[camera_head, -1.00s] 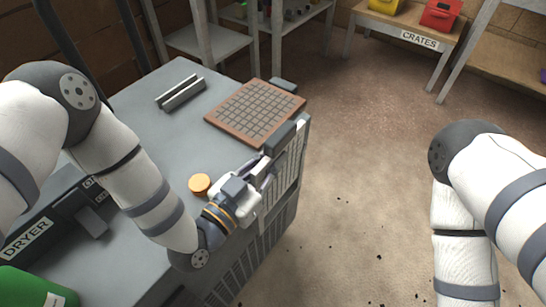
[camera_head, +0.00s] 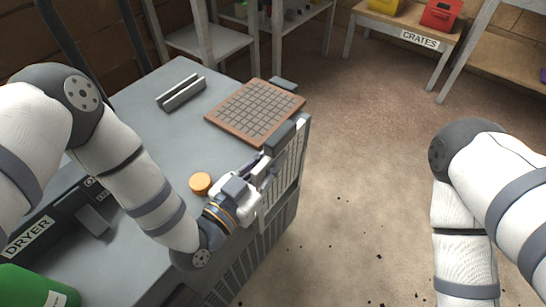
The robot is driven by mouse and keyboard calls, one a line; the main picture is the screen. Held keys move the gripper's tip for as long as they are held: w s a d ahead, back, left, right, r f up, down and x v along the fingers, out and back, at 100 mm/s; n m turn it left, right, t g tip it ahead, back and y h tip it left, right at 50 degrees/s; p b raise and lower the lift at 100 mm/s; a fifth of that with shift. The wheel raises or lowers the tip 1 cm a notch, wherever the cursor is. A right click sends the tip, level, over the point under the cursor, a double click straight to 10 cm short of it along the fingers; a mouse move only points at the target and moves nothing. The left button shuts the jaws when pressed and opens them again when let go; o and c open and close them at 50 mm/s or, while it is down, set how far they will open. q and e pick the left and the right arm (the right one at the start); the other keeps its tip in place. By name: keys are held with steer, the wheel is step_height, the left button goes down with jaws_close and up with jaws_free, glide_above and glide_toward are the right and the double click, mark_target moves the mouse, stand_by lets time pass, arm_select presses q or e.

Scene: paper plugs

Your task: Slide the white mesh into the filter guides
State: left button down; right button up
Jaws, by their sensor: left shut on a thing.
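The white mesh (camera_head: 294,160) is a pale gridded panel standing upright along the right side of the grey cabinet. My left gripper (camera_head: 266,168) is shut on its near part, at the cabinet's right edge; the fingers hide part of the mesh. Two dark grey blocks that look like the filter guides sit on that edge: a near one (camera_head: 279,139) just beyond the gripper and a far one (camera_head: 284,84). I cannot tell how far the mesh is seated in them. My right arm comes in from the right, its gripper out of view.
An orange round cap (camera_head: 200,184) is close to my left wrist. A dryer box (camera_head: 45,225) and green object (camera_head: 30,288) are at lower left.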

arm_select(q)
steer(key=shift+f, duration=0.15)
steer(key=c, duration=1.6)
jaws_free()
steer(key=shift+s, duration=0.1)
steer(key=shift+o, duration=0.2)
steer(key=v, duration=1.2)
